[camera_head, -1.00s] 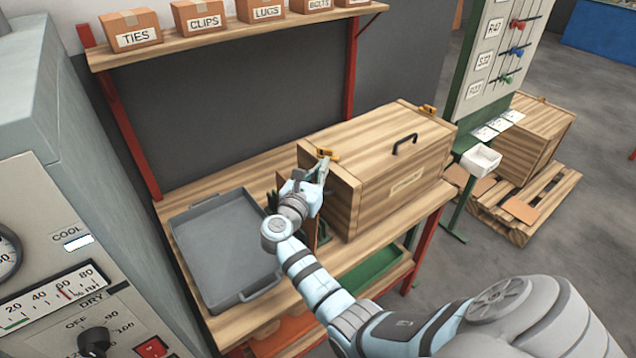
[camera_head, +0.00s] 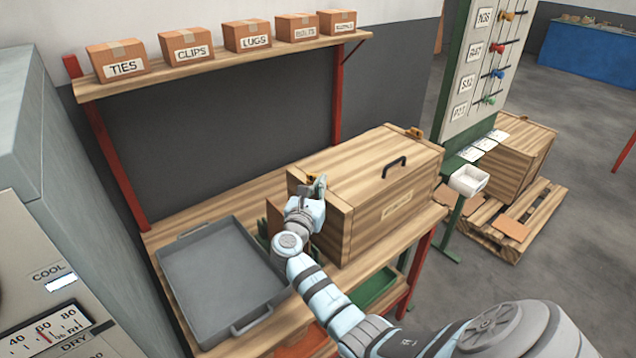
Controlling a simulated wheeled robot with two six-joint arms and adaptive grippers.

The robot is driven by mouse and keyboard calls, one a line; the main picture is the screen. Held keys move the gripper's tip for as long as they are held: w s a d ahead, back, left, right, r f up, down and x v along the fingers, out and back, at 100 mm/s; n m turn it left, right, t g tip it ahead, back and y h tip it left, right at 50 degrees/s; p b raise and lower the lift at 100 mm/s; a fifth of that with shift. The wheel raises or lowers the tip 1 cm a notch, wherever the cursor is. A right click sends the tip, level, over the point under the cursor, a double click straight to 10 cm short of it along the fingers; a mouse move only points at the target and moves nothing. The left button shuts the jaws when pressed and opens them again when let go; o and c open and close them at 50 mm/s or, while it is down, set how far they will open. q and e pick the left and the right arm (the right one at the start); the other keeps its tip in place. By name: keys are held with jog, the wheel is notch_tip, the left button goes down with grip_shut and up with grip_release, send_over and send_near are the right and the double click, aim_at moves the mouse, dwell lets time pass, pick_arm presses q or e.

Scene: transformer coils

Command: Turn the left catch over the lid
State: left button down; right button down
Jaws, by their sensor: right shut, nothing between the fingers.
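The wooden crate (camera_head: 400,225) stands on the bench with its lid (camera_head: 350,172) down and a black handle (camera_head: 394,166) on top. The right catch (camera_head: 414,133) is at the lid's far right end. My left gripper is not in view.
A grey tray (camera_head: 217,275) lies on the bench left of the crate. A shelf (camera_head: 225,62) with several labelled boxes hangs above.

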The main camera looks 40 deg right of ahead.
jog(key=n+t+p, duration=0.1)
jog(key=t+y+p, duration=0.1)
jog(key=shift+s+d+r+n+p, duration=0.15)
jog(key=shift+d+r+n+p, duration=0.2)
jog(key=shift+n+p, duration=0.05)
jog(key=shift+d+t+y, duration=0.15)
jog(key=shift+t+y, duration=0.25)
jog(key=shift+y, duration=0.1)
jog(key=shift+d+f+p, duration=0.2)
jog(key=shift+d+p, duration=0.15)
jog(key=shift+p, duration=0.05)
jog(key=shift+d, duration=0.2)
jog(key=shift+d+f, duration=0.1)
jog(key=shift+d, duration=0.2)
